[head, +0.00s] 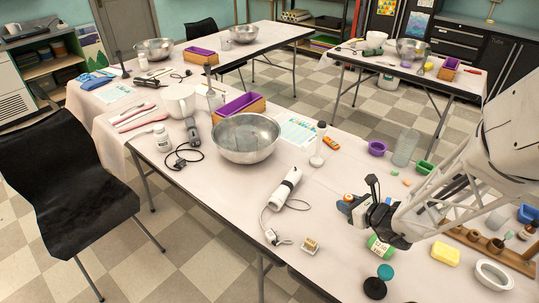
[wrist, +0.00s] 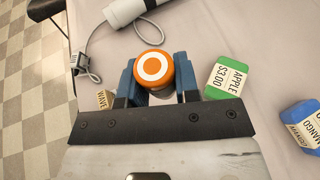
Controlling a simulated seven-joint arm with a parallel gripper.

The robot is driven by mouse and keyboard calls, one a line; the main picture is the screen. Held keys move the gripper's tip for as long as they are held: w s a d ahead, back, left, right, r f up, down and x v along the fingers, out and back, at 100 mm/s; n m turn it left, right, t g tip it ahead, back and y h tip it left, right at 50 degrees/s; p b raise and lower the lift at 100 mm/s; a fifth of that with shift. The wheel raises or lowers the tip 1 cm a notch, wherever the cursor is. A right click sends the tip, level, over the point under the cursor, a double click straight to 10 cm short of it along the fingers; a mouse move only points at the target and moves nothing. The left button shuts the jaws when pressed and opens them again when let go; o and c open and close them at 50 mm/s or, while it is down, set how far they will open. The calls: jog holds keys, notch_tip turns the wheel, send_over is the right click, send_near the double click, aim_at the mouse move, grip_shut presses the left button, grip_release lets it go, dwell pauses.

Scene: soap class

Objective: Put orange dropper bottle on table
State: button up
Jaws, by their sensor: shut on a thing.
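The orange dropper bottle (wrist: 153,70) shows in the wrist view as a round orange top with a white ring, between the two blue fingers of my gripper (wrist: 155,80). The fingers are closed on its sides. In the head view a small orange part of the bottle (head: 348,198) shows at my gripper (head: 354,207), over the near right part of the table (head: 230,185). The lower part of the bottle is hidden, and I cannot tell whether it touches the table.
A green item labelled APPLE (wrist: 226,78) lies right of my gripper, with a blue MANGO item (wrist: 303,138) farther right. A small WAVE block (wrist: 104,99) is left. A white corded appliance (head: 284,189) lies beyond. A wooden rack (head: 490,250) stands right.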

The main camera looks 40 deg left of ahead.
jog(key=s+a+f+n+g, duration=0.1)
jog(key=s+a, duration=0.4)
jog(key=a, duration=0.5)
jog(key=s+a+f+n+g, duration=0.1)
jog(key=s+a+n+g, duration=0.1)
jog(key=s+a, duration=0.4)
jog(key=s+a+f+n+g, duration=0.1)
jog(key=s+a, duration=0.5)
jog(key=a, duration=0.9)
jog(key=shift+s+a+n+g, duration=0.25)
jog(key=shift+n+g, duration=0.25)
jog(key=shift+g, duration=0.4)
jog(key=shift+w, duration=0.1)
send_over(223, 185)
jog(key=shift+w+f, duration=0.15)
jog(key=shift+f, duration=0.5)
jog(key=shift+f, duration=0.1)
jog(key=shift+f, duration=1.65)
jog(key=shift+f, duration=0.15)
jog(key=o, duration=0.9)
